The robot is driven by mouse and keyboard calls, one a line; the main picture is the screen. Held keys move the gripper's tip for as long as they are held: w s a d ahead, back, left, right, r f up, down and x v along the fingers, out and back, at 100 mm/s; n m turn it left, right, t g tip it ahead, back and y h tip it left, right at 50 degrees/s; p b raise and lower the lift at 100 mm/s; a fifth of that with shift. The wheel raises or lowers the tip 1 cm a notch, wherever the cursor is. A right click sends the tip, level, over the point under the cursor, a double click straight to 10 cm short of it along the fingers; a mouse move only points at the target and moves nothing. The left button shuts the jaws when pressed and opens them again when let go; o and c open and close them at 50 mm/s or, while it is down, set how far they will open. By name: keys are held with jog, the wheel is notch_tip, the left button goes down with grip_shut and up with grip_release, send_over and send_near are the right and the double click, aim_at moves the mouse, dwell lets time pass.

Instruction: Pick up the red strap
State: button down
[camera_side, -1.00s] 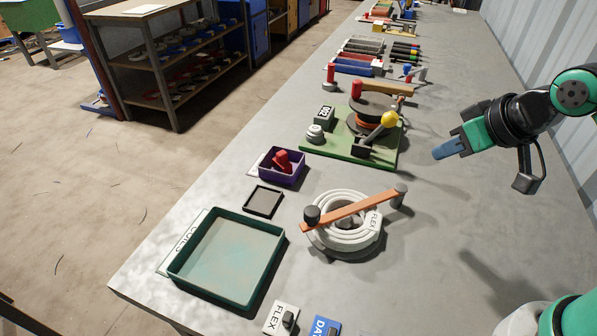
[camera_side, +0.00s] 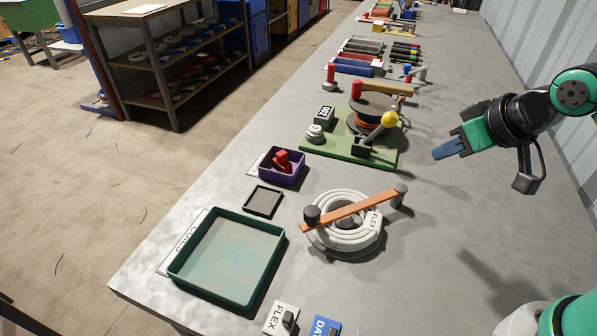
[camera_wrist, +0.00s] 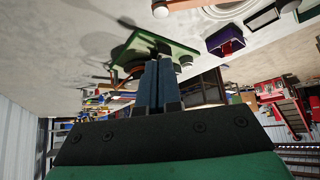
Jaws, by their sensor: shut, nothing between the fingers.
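A small red piece (camera_side: 283,160), probably the red strap, lies in the purple box (camera_side: 291,180) left of centre in the side view. Its exact shape is hard to tell. The wrist view shows the purple box (camera_wrist: 217,36) with red in it (camera_wrist: 229,47) at the upper right. An orange-brown strap (camera_side: 345,211) lies across the white cable coil. My gripper (camera_side: 436,153) has blue fingers, shut and empty, raised above the bench to the right of the box and well apart from it. The wrist view shows the fingers (camera_wrist: 158,64) together.
The white FLEX coil (camera_side: 325,238) sits in front of the box. A green fixture (camera_side: 350,152) with a yellow-knobbed lever stands behind. A small dark tray (camera_side: 263,201) and a large green tray (camera_side: 175,275) are at left. The bench's right side is mostly clear.

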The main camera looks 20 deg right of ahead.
jog(key=c, duration=0.8)
grip_release()
jog(key=n+g+y, duration=0.2)
jog(key=n+g, duration=0.1)
jog(key=n, duration=0.1)
send_over(282, 153)
jog(key=s+d, duration=0.1)
jog(key=s, duration=0.1)
jog(key=f, duration=0.6)
jog(key=shift+s+d, duration=0.15)
jog(key=shift+d, duration=0.05)
jog(key=shift+w+a+f+n, duration=0.3)
jog(key=shift+f, duration=0.35)
jog(key=shift+x, duration=2.5)
